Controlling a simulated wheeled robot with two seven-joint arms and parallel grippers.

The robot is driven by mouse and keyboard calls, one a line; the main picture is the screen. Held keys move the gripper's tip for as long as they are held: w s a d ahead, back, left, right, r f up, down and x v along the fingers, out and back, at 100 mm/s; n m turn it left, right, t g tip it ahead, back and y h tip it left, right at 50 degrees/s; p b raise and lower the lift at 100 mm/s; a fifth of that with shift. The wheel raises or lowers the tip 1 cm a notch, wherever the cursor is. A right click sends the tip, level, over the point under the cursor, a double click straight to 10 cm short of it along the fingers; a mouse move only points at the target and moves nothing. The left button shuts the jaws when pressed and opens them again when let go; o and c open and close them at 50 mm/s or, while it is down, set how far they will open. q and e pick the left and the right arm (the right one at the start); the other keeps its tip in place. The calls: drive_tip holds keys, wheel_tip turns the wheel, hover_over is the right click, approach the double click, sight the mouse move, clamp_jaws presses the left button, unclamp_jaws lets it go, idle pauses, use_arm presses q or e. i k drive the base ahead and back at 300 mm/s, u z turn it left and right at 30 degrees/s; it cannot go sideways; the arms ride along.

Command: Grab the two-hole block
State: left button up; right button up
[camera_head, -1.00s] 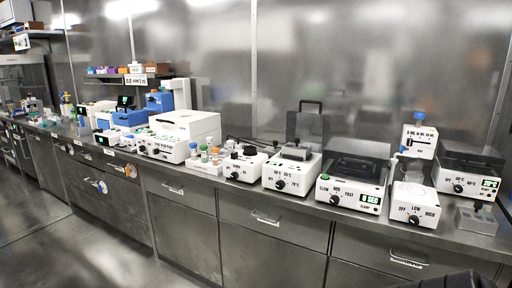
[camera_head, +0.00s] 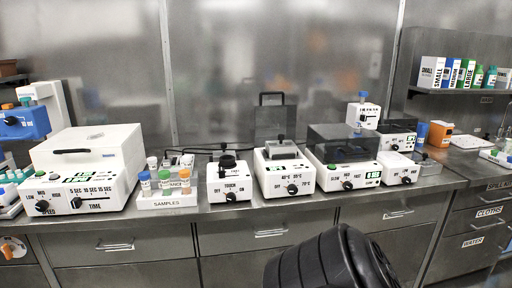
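I cannot clearly make out a block with two holes. A small grey metal block (camera_head: 425,164) sits on the counter at the right, beside the white stirrer device (camera_head: 398,169); it is too small to count any holes. Another grey metal block (camera_head: 282,149) sits on top of the white heater with a dial (camera_head: 284,176) in the middle of the counter. Neither of my grippers is in view. A black, rounded part of my own arm shows at the bottom, in front of the drawers.
The steel counter (camera_head: 250,204) holds a large white centrifuge-like machine (camera_head: 88,170), a samples rack (camera_head: 168,199), a touch mixer (camera_head: 229,181) and a dark-lidded shaker (camera_head: 345,160). A shelf (camera_head: 462,91) with boxes and bottles hangs at the right. The counter's front strip is narrow.

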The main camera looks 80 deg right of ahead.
sight(282, 146)
drive_tip(key=z, duration=1.05)
drive_tip(key=i, duration=1.1)
drive_tip(key=z, duration=1.15)
